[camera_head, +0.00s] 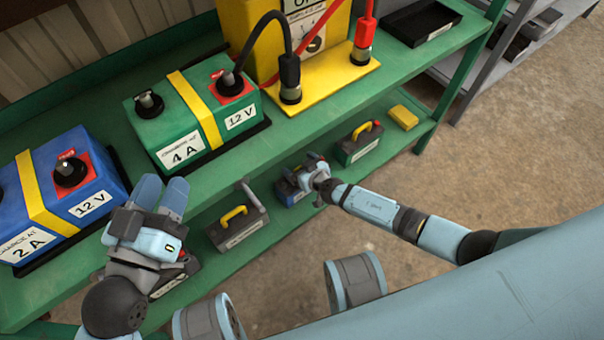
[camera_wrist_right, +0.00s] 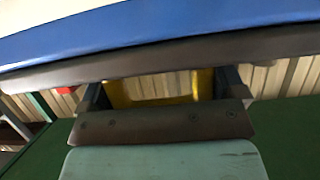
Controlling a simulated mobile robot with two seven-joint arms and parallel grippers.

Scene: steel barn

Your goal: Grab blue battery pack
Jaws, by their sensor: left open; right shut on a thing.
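My left gripper (camera_head: 161,193) is open and empty, in front of the upper shelf and close to the large blue 2 A unit (camera_head: 62,187).
A green 4 A unit (camera_head: 165,135) and a yellow unit (camera_head: 237,22) with cables stand on the upper shelf (camera_head: 70,292). Beside the blue pack are a dark pack (camera_head: 232,232) and a green pack (camera_head: 350,150). A yellow block (camera_head: 403,117) lies farther right. The floor at right is clear.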

